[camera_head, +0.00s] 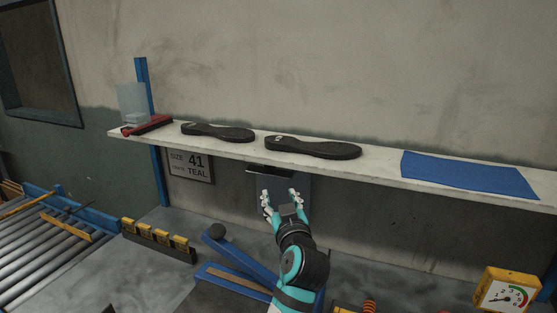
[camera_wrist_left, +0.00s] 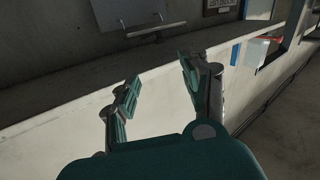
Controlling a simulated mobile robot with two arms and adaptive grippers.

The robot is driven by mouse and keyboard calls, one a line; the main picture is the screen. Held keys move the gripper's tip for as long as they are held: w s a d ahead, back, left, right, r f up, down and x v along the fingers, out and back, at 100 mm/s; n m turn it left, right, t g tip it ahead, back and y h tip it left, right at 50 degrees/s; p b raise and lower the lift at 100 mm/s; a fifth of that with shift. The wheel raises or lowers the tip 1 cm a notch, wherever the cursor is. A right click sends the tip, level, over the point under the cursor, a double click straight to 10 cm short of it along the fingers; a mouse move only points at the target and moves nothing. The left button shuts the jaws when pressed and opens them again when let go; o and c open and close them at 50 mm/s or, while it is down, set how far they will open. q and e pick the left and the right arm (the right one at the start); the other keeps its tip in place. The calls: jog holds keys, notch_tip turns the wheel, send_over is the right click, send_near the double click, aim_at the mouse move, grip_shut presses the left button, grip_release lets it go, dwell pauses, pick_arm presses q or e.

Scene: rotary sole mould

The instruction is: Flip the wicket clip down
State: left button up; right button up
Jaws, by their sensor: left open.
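A grey plate (camera_head: 279,182) hangs on the wall just under the shelf, with a dark bar (camera_head: 268,170) across its top; this looks like the wicket and its clip. In the left wrist view, which is turned over, the plate (camera_wrist_left: 122,14) is at the top, with a thin pale bar (camera_wrist_left: 156,32) along its edge that may be the clip. My left gripper (camera_head: 281,196) is open and empty, in front of the plate's lower part in the head view. Its spread fingers (camera_wrist_left: 160,75) show apart from the bar in the wrist view. My right gripper is not in view.
The white shelf (camera_head: 383,168) runs above my left gripper, carrying two dark soles (camera_head: 312,148) (camera_head: 218,132), a blue sheet (camera_head: 468,174) and a red tool (camera_head: 148,125). A sign (camera_head: 190,165) hangs left of the plate. A blue lever (camera_head: 238,252) stands below, left of my arm.

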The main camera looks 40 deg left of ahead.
aim_at(269, 169)
pick_arm(q)
jog(key=p+x, duration=0.6)
jog(key=x, duration=1.1)
jog(key=shift+a, duration=0.2)
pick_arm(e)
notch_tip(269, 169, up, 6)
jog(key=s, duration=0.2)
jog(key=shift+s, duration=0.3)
pick_arm(q)
jog(key=shift+r, duration=0.1)
jog(key=shift+c, duration=0.2)
jog(key=c, duration=0.9)
grip_shut()
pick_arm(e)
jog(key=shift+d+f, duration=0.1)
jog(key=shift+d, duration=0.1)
